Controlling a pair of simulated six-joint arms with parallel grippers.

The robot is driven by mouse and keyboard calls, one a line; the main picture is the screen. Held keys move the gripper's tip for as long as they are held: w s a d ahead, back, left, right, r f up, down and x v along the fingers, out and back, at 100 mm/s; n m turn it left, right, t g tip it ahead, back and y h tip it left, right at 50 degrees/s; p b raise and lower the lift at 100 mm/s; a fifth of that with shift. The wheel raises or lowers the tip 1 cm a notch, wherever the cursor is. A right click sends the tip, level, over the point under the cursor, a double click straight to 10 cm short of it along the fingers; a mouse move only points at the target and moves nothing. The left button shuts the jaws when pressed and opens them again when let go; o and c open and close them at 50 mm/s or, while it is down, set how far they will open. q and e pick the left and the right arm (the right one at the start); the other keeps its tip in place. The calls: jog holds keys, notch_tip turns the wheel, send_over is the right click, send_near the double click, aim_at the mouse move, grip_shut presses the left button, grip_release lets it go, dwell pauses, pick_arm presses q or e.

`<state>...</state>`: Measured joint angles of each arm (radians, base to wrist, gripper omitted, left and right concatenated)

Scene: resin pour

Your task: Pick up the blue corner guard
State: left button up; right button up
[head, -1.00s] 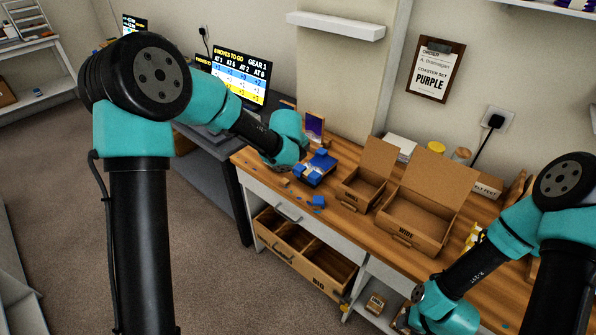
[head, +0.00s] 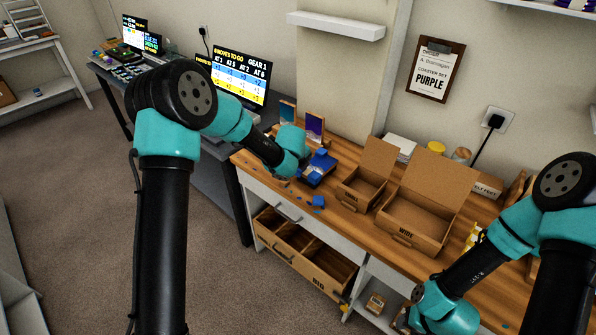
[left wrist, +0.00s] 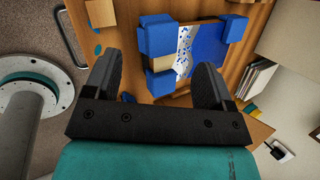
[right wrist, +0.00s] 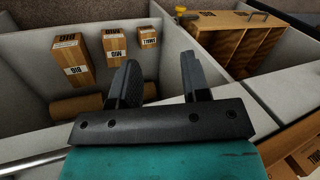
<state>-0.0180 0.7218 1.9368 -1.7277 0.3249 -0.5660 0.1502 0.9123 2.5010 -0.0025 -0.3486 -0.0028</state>
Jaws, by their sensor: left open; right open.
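Blue corner guards show in the left wrist view: one (left wrist: 157,36) at upper middle, one (left wrist: 160,83) below it and one (left wrist: 237,28) at upper right. They sit around a flat piece (left wrist: 190,52) patterned blue and white. My left gripper (left wrist: 158,72) is open. The lower guard appears between its fingers; I cannot tell whether they touch it. In the head view the blue group (head: 320,167) is beside my left wrist, and a loose blue piece (head: 318,201) lies nearer the table edge. My right gripper (right wrist: 158,75) is open and empty over a compartment.
Two open cardboard boxes, a small one (head: 362,190) and a wide one (head: 413,225), stand right of the blue group. Framed pictures (head: 315,126) stand behind it. An open drawer (head: 300,258) juts out below the table. Small boxes (right wrist: 75,58) sit in the compartment.

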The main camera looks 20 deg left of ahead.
pick_arm(q)
jog(key=shift+x, duration=2.4)
jog(key=shift+c, duration=0.2)
jog(key=c, duration=0.9)
jog(key=shift+c, duration=0.4)
jog(key=shift+r, duration=0.15)
jog(key=shift+c, duration=0.5)
jog(key=shift+r, duration=0.15)
jog(key=shift+c, duration=0.5)
jog(key=shift+r, duration=1.6)
jog(key=s+d, duration=0.1)
jog(key=s, duration=0.4)
jog(key=s+d+r, duration=0.1)
jog(key=s+d, duration=0.1)
jog(key=s, duration=0.3)
jog(key=s+d, duration=0.1)
jog(key=s, duration=0.4)
jog(key=shift+s+d+r, duration=0.15)
jog(key=shift+s, duration=0.05)
jog(key=shift+c, duration=0.2)
